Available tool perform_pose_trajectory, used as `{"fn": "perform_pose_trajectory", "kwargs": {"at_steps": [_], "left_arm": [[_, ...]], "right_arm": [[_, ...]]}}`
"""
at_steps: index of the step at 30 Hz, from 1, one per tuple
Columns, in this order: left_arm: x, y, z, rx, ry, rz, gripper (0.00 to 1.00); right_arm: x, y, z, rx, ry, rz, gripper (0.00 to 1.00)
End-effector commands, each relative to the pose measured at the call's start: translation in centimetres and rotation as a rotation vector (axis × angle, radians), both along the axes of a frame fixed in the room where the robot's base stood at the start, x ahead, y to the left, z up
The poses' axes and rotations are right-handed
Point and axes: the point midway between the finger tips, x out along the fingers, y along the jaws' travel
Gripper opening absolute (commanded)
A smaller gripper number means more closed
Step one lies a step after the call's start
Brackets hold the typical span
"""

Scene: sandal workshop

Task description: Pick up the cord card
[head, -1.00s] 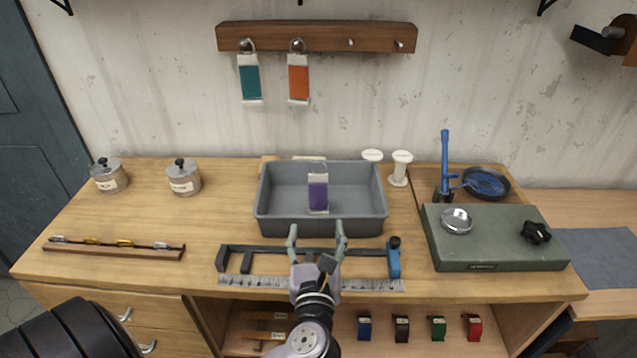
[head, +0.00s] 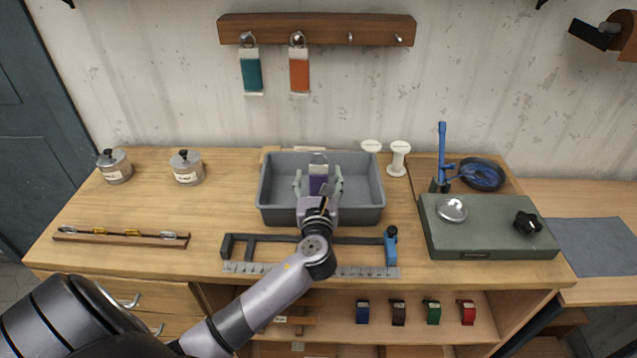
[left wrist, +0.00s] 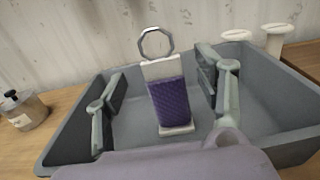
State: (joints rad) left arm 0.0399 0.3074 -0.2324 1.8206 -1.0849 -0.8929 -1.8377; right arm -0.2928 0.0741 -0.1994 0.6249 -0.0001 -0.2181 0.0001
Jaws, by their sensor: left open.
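The purple cord card (head: 318,178), a white card wound with purple cord and topped by a metal ring, stands upright in the grey bin (head: 268,198). It also shows in the left wrist view (left wrist: 171,102), in the middle between my fingers. My left gripper (head: 318,182) is open, with one finger on each side of the card and a visible gap on both sides. In the head view the gripper and wrist hide the card's lower part. A teal cord card (head: 251,70) and an orange cord card (head: 299,70) hang on the wall rack. My right gripper is not seen.
The bin walls stand close around my left gripper. A clamp-like tool with a ruler (head: 245,245) lies in front of the bin. White spools (head: 398,158) stand behind right, and a green box (head: 480,235) is at right.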

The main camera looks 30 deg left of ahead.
Motion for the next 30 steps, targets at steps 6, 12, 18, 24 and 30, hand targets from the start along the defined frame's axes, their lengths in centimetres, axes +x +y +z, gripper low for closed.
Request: {"fn": "perform_pose_trajectory", "kwargs": {"at_steps": [6,12,18,24,30], "left_arm": [[2.4,1.5,0.3,0.001,0.000,0.002,0.63],[2.7,1.7,0.1,0.001,0.001,0.001,0.63],[2.6,1.7,0.1,0.001,0.001,0.001,0.55],[2.6,1.7,0.1,0.000,0.000,0.001,0.42],[2.6,1.6,0.1,0.000,0.000,0.001,0.29]], "right_arm": [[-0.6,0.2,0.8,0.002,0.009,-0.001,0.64],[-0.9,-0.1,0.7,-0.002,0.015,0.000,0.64],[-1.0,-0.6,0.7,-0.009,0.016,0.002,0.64],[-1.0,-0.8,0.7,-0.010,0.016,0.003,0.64],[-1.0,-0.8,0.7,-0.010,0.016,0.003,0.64]]}}
